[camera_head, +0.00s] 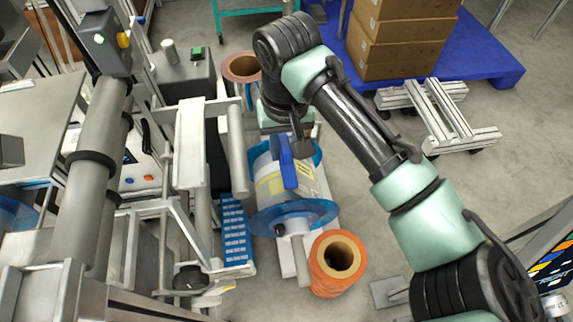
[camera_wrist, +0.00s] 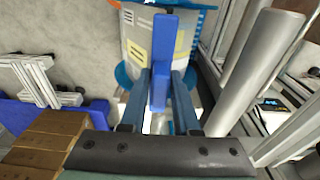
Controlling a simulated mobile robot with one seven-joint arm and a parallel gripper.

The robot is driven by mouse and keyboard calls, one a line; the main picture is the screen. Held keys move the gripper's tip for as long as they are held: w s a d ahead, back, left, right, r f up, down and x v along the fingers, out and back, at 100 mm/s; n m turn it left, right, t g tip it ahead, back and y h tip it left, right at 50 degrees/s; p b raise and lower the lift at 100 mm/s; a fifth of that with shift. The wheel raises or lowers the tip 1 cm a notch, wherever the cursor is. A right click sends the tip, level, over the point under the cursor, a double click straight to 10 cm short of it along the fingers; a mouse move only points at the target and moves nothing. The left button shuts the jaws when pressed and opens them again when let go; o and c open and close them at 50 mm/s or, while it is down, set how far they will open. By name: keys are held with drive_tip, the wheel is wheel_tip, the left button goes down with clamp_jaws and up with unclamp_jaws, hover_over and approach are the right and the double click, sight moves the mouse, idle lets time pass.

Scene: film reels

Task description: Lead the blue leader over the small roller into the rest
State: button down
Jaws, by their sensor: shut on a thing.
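The blue leader (camera_head: 287,168) is a flat strip standing out from the white, labelled reel (camera_head: 292,184) with clear blue flanges. In the wrist view the leader (camera_wrist: 161,45) runs between the two fingers of my gripper (camera_wrist: 159,85), which is shut on it. In the head view my gripper (camera_head: 300,148) is just above the reel, partly hidden by its own wrist. A slim pale roller (camera_head: 238,150), probably the small roller, is left of the leader. It seems to show at the right in the wrist view (camera_wrist: 255,70). I cannot tell which part is the rest.
A blue patterned strip (camera_head: 236,235) lies left of the reel. Large grey rollers (camera_head: 66,205) and machine frames fill the left. An orange reel (camera_head: 338,264) stands in front, another reel (camera_head: 241,68) behind. Cartons (camera_head: 402,40) sit on a blue pallet (camera_head: 490,65).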

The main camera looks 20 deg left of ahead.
wheel_tip(320, 180, up, 10)
drive_tip(key=s+a+p, duration=0.1)
drive_tip(key=a+p, duration=0.1)
drive_tip(key=p, duration=0.9)
drive_tip(key=shift+s+a, duration=0.35)
idle(0.7)
idle(0.3)
drive_tip(key=shift+s+a+p, duration=0.65)
drive_tip(key=shift+s+a, duration=0.05)
drive_tip(key=shift+a, duration=0.35)
drive_tip(key=shift+s+a+p, duration=0.65)
drive_tip(key=shift+s+a, duration=0.05)
drive_tip(key=shift+a, duration=0.35)
drive_tip(key=s+a+r+p, duration=0.4)
drive_tip(key=a+r+p, duration=0.2)
drive_tip(key=p, duration=0.4)
drive_tip(key=shift+r, duration=0.7)
idle(0.5)
